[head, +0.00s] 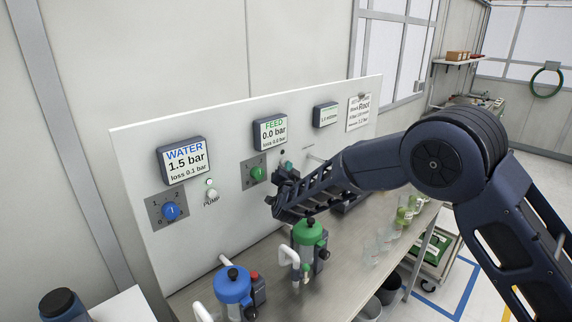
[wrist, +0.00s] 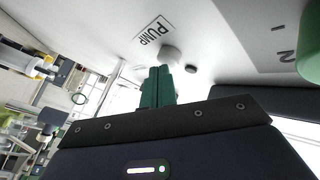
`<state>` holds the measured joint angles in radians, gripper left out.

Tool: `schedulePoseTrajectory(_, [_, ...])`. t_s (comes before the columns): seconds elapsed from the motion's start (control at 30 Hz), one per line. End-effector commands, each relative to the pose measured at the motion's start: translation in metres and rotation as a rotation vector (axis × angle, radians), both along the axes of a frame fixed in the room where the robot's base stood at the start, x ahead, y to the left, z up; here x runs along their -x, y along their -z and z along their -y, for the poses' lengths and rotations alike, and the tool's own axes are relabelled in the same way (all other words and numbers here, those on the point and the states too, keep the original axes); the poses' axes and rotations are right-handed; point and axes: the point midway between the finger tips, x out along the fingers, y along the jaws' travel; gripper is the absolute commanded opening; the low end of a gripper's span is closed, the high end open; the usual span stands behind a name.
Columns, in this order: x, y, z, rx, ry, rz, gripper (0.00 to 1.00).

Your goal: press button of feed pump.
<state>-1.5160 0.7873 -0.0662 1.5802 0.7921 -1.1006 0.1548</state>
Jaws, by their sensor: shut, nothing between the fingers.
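The feed pump's button (wrist: 171,51) is a pale round knob on the white panel beside the "PUMP" label in the wrist view. My gripper (wrist: 160,74) is shut and empty, its green fingertips right at the button's edge. I cannot tell whether they touch it. In the head view my gripper (head: 287,168) is at the panel below the "FEED" display (head: 270,132), which reads 0.0 bar. It and the arm hide most of the button there. A small dark round lamp (wrist: 191,69) sits beside the button and looks unlit.
The green feed dial (head: 257,174) is just left of my gripper. The "WATER" display (head: 184,160) reads 1.5 bar, above a blue dial (head: 171,211). A green-topped pot (head: 309,232) and a blue-topped pot (head: 233,285) stand below, with several cups on the bench.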

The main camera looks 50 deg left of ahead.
Motion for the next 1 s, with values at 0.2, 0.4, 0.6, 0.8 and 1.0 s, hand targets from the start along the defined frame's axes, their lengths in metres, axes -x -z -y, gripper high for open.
schedulePoseTrajectory(0.2, [0.0002,0.0000,0.0000,0.000,0.000,0.000,0.00])
schedulePoseTrajectory(0.4, [-0.0001,0.0000,-0.0026,0.000,0.000,0.000,0.00])
schedulePoseTrajectory(0.6, [-0.0007,-0.0002,-0.0083,0.000,0.001,-0.001,0.00])
schedulePoseTrajectory(0.8, [-0.0005,-0.0007,-0.0093,0.000,0.000,0.000,0.00])
schedulePoseTrajectory(1.0, [-0.0002,-0.0008,-0.0089,0.000,-0.001,0.001,0.00])
